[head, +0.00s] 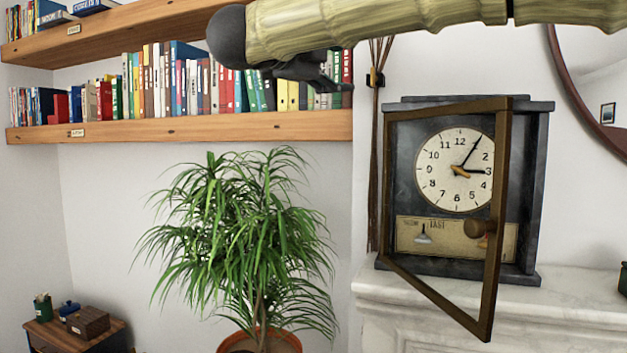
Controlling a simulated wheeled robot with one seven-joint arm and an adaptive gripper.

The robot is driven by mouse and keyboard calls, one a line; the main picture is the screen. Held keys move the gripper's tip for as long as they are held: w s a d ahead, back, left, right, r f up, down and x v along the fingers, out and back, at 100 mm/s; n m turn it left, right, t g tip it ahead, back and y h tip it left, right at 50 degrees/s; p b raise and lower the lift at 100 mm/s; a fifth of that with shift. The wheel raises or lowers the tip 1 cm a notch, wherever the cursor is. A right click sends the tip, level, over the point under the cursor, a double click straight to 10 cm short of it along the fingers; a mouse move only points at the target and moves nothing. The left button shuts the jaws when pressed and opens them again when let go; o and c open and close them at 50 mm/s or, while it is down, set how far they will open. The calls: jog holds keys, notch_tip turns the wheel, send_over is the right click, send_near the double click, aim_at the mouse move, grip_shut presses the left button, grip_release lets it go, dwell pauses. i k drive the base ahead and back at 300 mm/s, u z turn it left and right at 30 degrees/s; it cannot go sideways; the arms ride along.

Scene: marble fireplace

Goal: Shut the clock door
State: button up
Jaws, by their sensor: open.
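The clock (533,185) is a dark grey case with a round white dial and stands upright on the mantel at the right. Its door (495,200) is a brown wooden frame. It is hinged on the left and stands open, with its right edge swung out toward me. A round wooden knob (478,228) sits by the door's right side. My gripper (338,88) is dark and shows partly below my arm at the top, in front of the bookshelf. It is open, left of the clock and above it, apart from the door. My arm hides part of it.
The white marble mantel (400,291) holds the clock. A leafy potted plant (245,235) stands left of it. Bookshelves (180,127) fill the upper left, and a round mirror frame (572,85) hangs at the right.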

aim_at(473, 227)
jog(key=k, duration=1)
